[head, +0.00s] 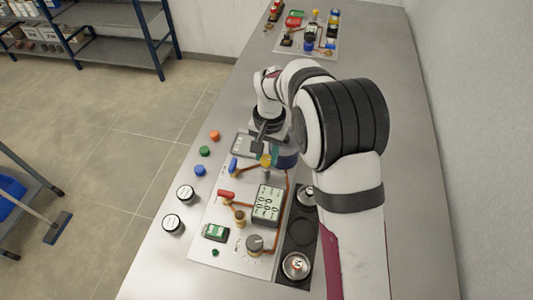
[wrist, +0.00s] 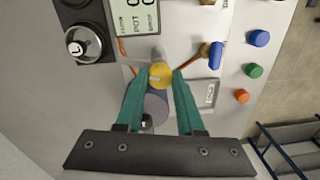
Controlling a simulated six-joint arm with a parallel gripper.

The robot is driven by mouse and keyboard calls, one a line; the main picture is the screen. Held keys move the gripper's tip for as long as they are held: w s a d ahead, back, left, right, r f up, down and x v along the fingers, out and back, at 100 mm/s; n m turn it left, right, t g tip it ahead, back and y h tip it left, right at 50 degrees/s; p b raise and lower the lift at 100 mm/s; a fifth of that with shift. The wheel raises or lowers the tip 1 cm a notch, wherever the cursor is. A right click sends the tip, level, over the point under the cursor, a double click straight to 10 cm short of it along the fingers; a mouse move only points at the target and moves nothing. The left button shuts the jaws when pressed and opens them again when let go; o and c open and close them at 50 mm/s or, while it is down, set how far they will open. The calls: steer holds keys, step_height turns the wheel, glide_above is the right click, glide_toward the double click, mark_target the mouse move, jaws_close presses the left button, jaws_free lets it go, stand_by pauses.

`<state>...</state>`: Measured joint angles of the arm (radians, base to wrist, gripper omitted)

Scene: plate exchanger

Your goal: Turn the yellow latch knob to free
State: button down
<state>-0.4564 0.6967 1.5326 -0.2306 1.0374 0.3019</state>
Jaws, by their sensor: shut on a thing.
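The yellow latch knob (wrist: 160,74) sits between the tips of my gripper's two teal fingers in the wrist view. My gripper (wrist: 161,77) is shut on it. A short pale mark shows on the knob's top face. In the head view the yellow knob (head: 266,160) shows at the far part of the grey panel, just in front of my gripper; the fingers are mostly hidden there. A blue-grey cylinder (wrist: 154,109) lies beyond the knob, between the fingers in the wrist view.
The panel (head: 229,257) also carries a blue-handled valve (head: 233,165), a red-handled valve (head: 226,196), a display (head: 267,204) and a dial (head: 255,243). Loose coloured caps (head: 204,151) lie along the left table edge. A second panel (head: 318,46) stands farther back.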

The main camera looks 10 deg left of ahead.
mark_target(269, 159)
steer(key=shift+m, duration=0.3)
steer(key=c, duration=0.5)
jaws_free()
steer(key=r, duration=1.6)
steer(key=shift+d, duration=0.4)
steer(key=shift+f, duration=0.1)
